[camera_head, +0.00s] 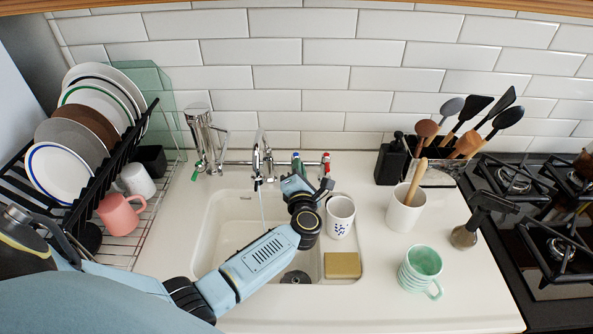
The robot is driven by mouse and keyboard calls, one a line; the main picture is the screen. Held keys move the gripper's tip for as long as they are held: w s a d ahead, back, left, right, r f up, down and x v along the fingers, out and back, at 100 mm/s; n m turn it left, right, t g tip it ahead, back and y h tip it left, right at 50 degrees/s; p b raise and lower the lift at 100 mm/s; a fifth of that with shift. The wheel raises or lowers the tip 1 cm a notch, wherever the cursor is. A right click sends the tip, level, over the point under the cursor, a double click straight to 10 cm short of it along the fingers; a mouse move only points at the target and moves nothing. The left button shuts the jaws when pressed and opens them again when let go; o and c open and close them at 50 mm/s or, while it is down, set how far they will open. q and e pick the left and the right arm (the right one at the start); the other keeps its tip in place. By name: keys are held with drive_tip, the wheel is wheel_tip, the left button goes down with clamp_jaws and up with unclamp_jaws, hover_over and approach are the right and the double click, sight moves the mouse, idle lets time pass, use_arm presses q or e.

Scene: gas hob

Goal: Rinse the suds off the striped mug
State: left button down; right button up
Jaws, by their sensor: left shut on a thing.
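The mint-green striped mug (413,270) stands upright on the white counter at the right, its handle toward the lower right. I cannot make out suds on it. A thin stream of water (262,207) runs from the chrome tap (261,153) into the white sink (207,225). My left gripper (297,178) is at the back of the sink, right of the spout. It is shut, apparently on the blue-green tap handle (296,162); its fingertips are partly hidden. The red tap handle (326,160) is just right of it. My right gripper is out of view.
A blue-patterned white mug (341,220) and a sponge (342,265) are at the sink's right side. A loaded dish rack (135,235) stands left. The front counter is clear.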

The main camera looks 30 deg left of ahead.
use_arm(q)
drive_tip(key=shift+w+d+n+g+y, duration=0.15)
drive_tip(key=shift+w+n+g+y, duration=0.05)
drive_tip(key=shift+n+g+y, duration=0.35)
drive_tip(key=c, duration=1.5)
unclamp_jaws()
wheel_tip(320, 180, up, 10)
drive_tip(key=p, duration=0.3)
